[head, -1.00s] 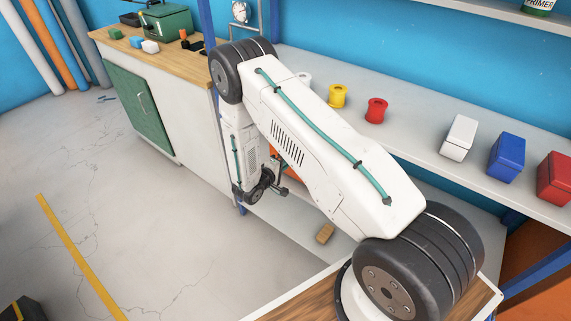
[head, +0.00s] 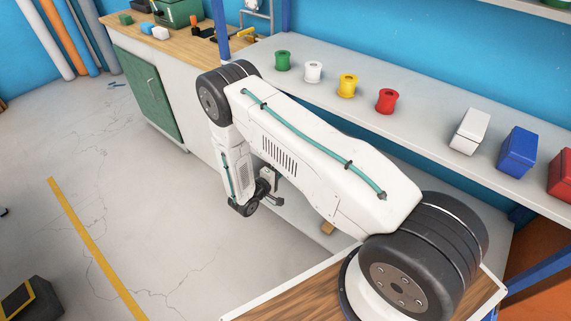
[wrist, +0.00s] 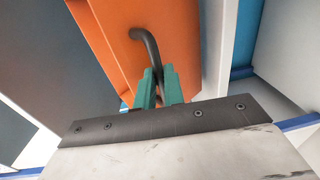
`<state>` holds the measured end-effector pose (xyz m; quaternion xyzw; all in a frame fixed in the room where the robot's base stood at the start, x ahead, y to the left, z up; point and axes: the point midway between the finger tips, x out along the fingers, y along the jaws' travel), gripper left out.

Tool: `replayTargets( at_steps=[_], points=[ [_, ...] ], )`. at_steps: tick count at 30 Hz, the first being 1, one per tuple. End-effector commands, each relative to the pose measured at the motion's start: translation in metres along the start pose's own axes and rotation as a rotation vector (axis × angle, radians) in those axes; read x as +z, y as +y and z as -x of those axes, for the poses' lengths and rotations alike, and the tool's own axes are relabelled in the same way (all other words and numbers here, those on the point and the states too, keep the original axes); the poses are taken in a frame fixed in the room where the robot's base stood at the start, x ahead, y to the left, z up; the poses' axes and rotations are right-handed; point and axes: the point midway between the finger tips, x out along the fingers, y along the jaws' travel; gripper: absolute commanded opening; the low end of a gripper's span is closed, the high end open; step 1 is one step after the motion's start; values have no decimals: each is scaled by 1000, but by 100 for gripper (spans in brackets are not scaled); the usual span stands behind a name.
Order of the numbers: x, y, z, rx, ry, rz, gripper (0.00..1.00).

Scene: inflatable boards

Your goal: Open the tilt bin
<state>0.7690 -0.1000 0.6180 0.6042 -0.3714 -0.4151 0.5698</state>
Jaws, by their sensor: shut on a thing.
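The orange tilt bin (wrist: 180,25) fills the upper middle of the wrist view, with a dark curved bar handle (wrist: 148,48) on its front. My gripper (wrist: 159,80) has its two green fingers closed around the lower part of this handle. The fingers hide where the handle ends. In the head view my wrist (head: 262,190) hangs low in front of the shelf unit, and my arm hides the bin there. I cannot tell from these frames how far the bin is tilted.
A grey shelf (head: 420,125) holds spools, among them a red one (head: 387,101), and small boxes such as a blue one (head: 517,151). A workbench (head: 185,35) with a green cabinet door (head: 150,95) stands at the back left.

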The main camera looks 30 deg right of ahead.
Motion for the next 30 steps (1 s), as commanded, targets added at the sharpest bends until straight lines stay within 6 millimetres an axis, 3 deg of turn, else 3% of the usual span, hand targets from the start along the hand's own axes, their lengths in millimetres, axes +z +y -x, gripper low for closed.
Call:
replayTargets(
  at_steps=[6, 21, 22, 24, 30],
  points=[
    [3, -11, 2, -8, -4, 5, 0],
    [3, -15, 6, -9, -2, 9, 0],
    [3, -15, 6, -9, -1, 9, 16],
    [3, -15, 7, -8, -1, 9, 32],
    [2, -13, 6, -5, -1, 5, 32]
  ],
)
